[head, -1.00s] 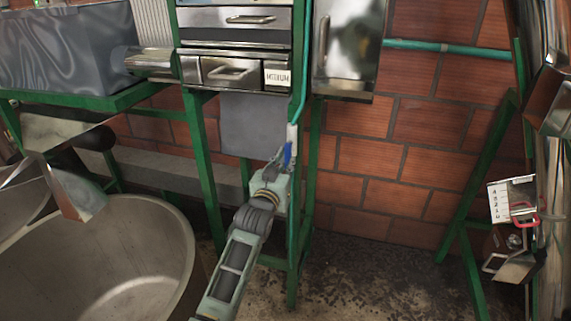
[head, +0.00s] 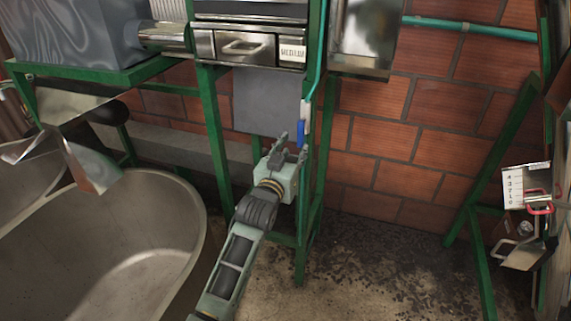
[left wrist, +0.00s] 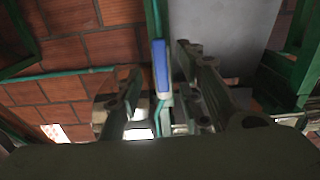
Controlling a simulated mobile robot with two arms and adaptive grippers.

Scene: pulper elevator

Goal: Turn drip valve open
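The drip valve's blue handle (head: 301,129) hangs below a white fitting (head: 306,110) on a thin teal pipe, beside the green frame leg. My left gripper (head: 291,147) is just below and slightly left of the handle in the head view, fingers apart and empty. In the left wrist view the blue handle (left wrist: 160,66) appears upright in the gap between the two spread fingers of the left gripper (left wrist: 160,85). I cannot tell whether a finger touches it. My right gripper is not in view.
Green frame legs (head: 217,150) stand close around the valve, with a grey panel (head: 268,100) behind. A large metal basin (head: 150,185) is at lower left. A brick wall (head: 385,145) backs the scene. Floor (head: 380,270) to the right is open, up to a white labelled box (head: 525,187).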

